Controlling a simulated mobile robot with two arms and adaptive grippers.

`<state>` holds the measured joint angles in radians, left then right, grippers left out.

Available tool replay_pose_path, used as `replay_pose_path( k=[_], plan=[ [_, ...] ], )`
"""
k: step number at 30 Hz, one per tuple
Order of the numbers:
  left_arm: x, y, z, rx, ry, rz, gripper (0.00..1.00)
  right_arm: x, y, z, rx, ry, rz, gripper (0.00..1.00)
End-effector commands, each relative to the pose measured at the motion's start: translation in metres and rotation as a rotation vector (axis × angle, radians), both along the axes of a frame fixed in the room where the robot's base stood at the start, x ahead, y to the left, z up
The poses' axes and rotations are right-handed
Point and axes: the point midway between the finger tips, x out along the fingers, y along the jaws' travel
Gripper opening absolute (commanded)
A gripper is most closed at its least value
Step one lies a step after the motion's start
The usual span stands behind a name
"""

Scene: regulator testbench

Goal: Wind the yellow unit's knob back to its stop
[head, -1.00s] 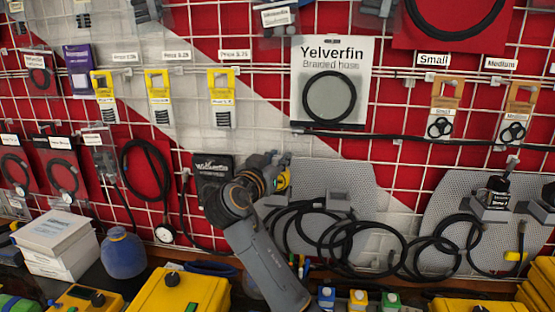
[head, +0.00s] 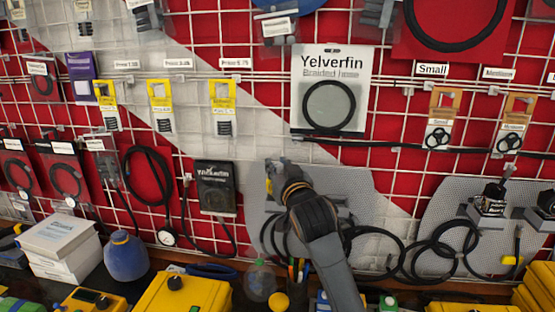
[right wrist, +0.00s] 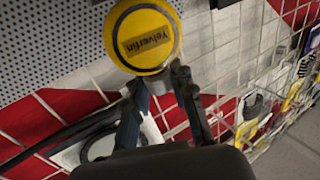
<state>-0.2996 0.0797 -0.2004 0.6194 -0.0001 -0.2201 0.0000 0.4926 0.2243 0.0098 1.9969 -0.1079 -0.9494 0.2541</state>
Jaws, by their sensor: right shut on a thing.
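The yellow unit (right wrist: 143,37) fills the top of the right wrist view, its round face labelled "Yelverfin" and edged in dark grey. My right gripper (right wrist: 158,82) is at its lower edge, with the fingertips closed around a small dark part there, which appears to be its knob. The fingers mostly hide that part, and its turn position cannot be read. In the head view my right gripper (head: 279,172) is in front of the grey perforated panel, and its wrist hides most of the unit. My left gripper is not in view.
Black hoses (head: 440,245) hang in loops right of my arm. A black Yelverfin package (head: 215,188) hangs close on the left. The wire grid wall is behind.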

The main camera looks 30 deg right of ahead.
Motion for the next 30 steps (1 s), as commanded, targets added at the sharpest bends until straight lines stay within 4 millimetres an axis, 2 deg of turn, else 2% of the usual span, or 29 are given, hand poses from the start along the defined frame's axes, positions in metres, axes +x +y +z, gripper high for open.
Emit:
replay_pose_path(
  k=[1, 7, 30],
  plan=[
    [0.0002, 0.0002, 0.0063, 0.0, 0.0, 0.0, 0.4, -0.0006, -0.0022, 0.003, -0.006, 0.001, 0.034, 0.0],
    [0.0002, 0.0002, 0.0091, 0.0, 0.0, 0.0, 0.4, 0.0002, -0.0007, 0.0004, -0.001, 0.001, 0.132, 0.0],
    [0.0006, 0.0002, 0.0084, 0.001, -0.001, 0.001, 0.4, 0.0006, 0.0011, -0.0009, 0.003, 0.003, 0.136, 0.0]
  ],
)
